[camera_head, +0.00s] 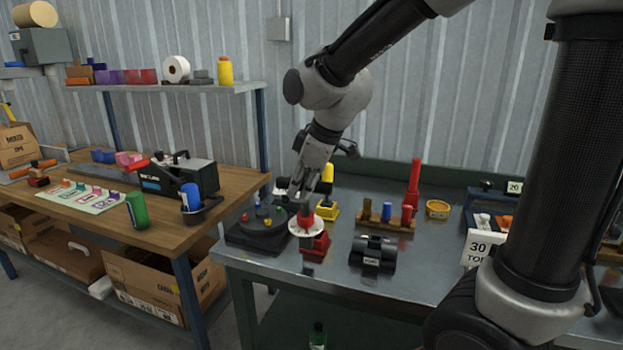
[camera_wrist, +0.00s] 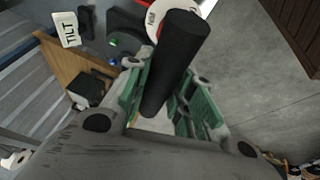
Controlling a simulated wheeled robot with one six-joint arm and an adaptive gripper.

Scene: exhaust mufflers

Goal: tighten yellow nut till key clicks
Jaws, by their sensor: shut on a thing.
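My gripper (camera_head: 308,205) points down at the left part of the metal bench. In the wrist view, its green-padded fingers (camera_wrist: 165,105) are shut around a black cylindrical handle (camera_wrist: 175,65). A white disc (camera_wrist: 152,18) with red marking shows at the handle's far end. In the head view, a red piece with a white disc (camera_head: 294,228) is below the fingers, just above or at a red block (camera_head: 317,244); contact is unclear. A small yellow piece (camera_head: 267,223), possibly the yellow nut, is on the dark round fixture (camera_head: 252,238) to the left, apart from my gripper.
A black cylinder piece (camera_head: 373,253), a rack of coloured pieces (camera_head: 385,222), a tall red tool (camera_head: 413,185) and a "30" sign (camera_head: 478,248) are to the right. A wooden bench (camera_head: 150,238) stands left.

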